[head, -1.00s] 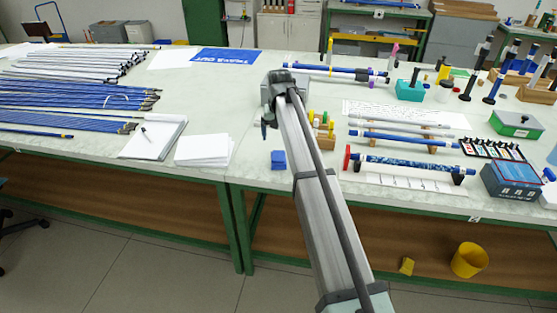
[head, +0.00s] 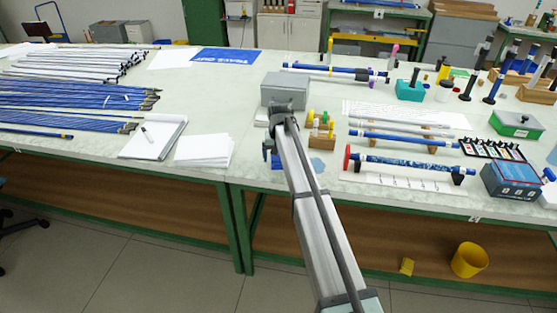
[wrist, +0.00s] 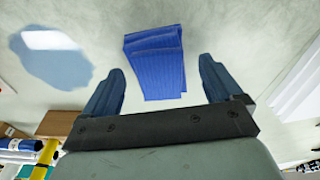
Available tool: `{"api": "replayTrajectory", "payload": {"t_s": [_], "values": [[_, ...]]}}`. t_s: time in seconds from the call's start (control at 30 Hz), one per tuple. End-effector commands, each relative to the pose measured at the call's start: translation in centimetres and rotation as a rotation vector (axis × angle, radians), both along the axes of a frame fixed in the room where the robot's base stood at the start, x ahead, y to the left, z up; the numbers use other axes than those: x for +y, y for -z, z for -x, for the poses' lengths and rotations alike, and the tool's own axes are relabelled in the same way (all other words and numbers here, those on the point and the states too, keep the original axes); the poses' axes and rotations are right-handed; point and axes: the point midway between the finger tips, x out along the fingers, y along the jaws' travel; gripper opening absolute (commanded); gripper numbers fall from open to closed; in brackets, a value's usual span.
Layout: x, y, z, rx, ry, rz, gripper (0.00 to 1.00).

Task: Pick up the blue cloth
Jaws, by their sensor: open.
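The blue cloth (wrist: 155,65) lies folded on the pale table top in the wrist view, ahead of and between my fingertips. In the head view my gripper covers most or all of it. My gripper (wrist: 162,70) is open and empty, with one finger on each side of the cloth's near part in the picture. In the head view my gripper (head: 268,150) is over the front part of the table. I cannot tell how high the fingertips are above the cloth.
A light blue wet-looking patch (wrist: 50,58) lies beside the cloth. A wooden block with coloured pegs (head: 320,128) stands close to the right of my gripper, and a grey box (head: 284,92) behind it. White paper sheets (head: 204,150) lie to the left.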

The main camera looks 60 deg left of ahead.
Motion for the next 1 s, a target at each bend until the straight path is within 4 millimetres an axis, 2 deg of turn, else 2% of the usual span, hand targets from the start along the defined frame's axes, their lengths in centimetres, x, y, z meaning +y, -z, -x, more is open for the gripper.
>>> {"api": "replayTrajectory", "payload": {"t_s": [0.27,0.87,1.0], "values": [[0.04,0.30,-0.02,-0.001,0.000,-0.001,0.91],[0.04,0.28,-0.02,0.000,0.000,0.000,0.33],[0.03,0.27,-0.02,-0.001,0.000,-0.001,0.31]]}}
